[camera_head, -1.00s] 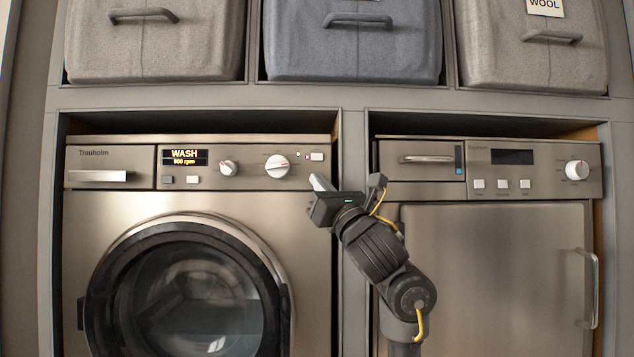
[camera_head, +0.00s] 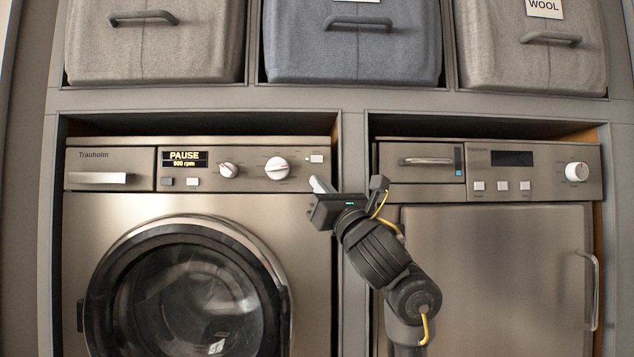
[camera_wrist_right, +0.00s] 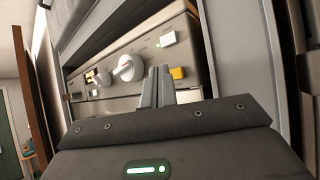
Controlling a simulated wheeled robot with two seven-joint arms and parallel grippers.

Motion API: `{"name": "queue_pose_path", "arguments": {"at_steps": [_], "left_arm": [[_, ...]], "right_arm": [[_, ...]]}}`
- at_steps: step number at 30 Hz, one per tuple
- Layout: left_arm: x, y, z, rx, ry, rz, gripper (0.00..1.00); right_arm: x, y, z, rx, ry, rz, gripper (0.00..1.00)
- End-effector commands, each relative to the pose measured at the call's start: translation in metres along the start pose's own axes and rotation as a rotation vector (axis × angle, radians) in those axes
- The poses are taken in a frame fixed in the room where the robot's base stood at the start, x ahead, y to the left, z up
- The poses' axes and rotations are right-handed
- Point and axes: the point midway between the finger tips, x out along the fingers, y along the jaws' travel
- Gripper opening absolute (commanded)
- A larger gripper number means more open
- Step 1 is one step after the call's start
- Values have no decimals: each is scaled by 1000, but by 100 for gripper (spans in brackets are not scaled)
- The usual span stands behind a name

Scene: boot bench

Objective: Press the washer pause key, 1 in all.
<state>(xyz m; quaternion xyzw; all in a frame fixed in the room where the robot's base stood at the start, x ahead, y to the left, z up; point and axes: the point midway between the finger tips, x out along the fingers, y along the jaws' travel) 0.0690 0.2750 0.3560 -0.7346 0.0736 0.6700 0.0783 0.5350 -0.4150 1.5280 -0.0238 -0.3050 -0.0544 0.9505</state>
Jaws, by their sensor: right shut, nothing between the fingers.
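The washer (camera_head: 230,205) is the left machine, and its display (camera_head: 185,159) reads PAUSE, 900 rpm. A white key (camera_head: 317,158) sits at the right of its panel; it also shows in the right wrist view (camera_wrist_right: 168,39). Below it, the wrist view shows an orange key (camera_wrist_right: 178,73), hidden behind my fingers in the head view. I cannot read which one is the pause key. My right gripper (camera_head: 320,184) is shut and empty, close to the panel's lower right corner. Its fingertips (camera_wrist_right: 159,70) appear just left of the orange key; I cannot tell whether they touch. My left gripper is not in view.
Two dials (camera_head: 277,168) and two small keys (camera_head: 180,182) are on the washer panel. A second machine (camera_head: 490,260) with its own keys and dial stands right, past a grey divider (camera_head: 353,150). Fabric bins (camera_head: 352,45) fill the shelf above.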

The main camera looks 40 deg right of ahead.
Motion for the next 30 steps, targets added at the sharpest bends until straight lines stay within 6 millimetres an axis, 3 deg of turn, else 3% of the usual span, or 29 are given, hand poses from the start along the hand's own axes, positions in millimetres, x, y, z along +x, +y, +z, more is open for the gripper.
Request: {"name": "queue_pose_path", "arguments": {"at_steps": [11,22,30], "left_arm": [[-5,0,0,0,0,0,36],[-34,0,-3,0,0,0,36],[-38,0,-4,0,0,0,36]], "right_arm": [[-3,3,5,-2,-1,2,0],[-26,21,25,-4,0,1,0],[-35,26,26,0,0,0,0]]}}
